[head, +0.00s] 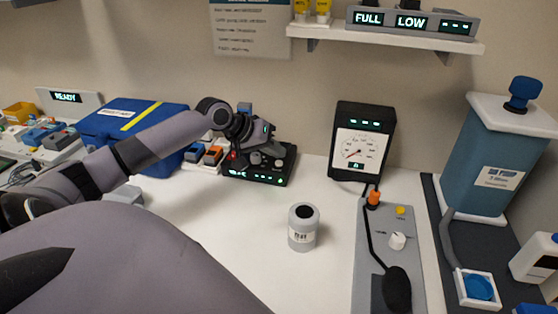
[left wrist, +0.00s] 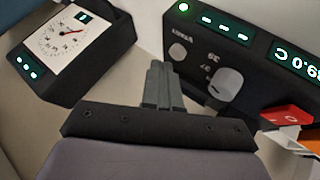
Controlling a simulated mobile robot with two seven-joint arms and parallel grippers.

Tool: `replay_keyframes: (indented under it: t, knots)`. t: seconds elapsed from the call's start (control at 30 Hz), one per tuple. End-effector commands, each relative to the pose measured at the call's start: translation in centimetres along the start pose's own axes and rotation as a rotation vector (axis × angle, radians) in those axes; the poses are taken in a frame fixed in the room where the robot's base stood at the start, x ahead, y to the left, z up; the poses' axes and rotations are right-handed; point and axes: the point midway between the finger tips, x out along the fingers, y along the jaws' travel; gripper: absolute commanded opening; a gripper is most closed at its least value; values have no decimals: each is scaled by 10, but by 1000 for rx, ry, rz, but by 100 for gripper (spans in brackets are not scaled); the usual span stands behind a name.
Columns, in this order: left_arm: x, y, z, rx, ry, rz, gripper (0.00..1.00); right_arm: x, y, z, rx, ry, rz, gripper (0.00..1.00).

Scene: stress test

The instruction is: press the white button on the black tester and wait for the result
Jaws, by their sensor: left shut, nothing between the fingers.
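A low black box with lit green displays (head: 262,180), seemingly the tester, stands at the back of the white bench. In the left wrist view the black box (left wrist: 207,60) shows a small round pale button (left wrist: 178,52), a larger pale round piece (left wrist: 226,85) and a red switch (left wrist: 288,116). My left gripper (head: 266,147) is over the box in the head view, hiding part of its top. Its fingers (left wrist: 161,72) are shut and empty, pointing close beside the box's face; contact cannot be told. My right gripper is not in view.
A black gauge unit (head: 363,145) stands to the right. A white jar with a dark top (head: 303,235) and a grey panel with a white knob (head: 418,285) are nearer. A blue case (head: 125,128) is left, a blue tank (head: 493,170) right. Bench (head: 240,225) before the box is clear.

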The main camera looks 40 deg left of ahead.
Motion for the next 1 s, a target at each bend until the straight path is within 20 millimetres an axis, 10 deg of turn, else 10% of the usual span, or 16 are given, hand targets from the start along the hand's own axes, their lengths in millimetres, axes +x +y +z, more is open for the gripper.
replay_keyframes:
  t: [1.0]
  knots:
    - [7, -5, 5, 0, -1, -1, 0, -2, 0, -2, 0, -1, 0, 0]
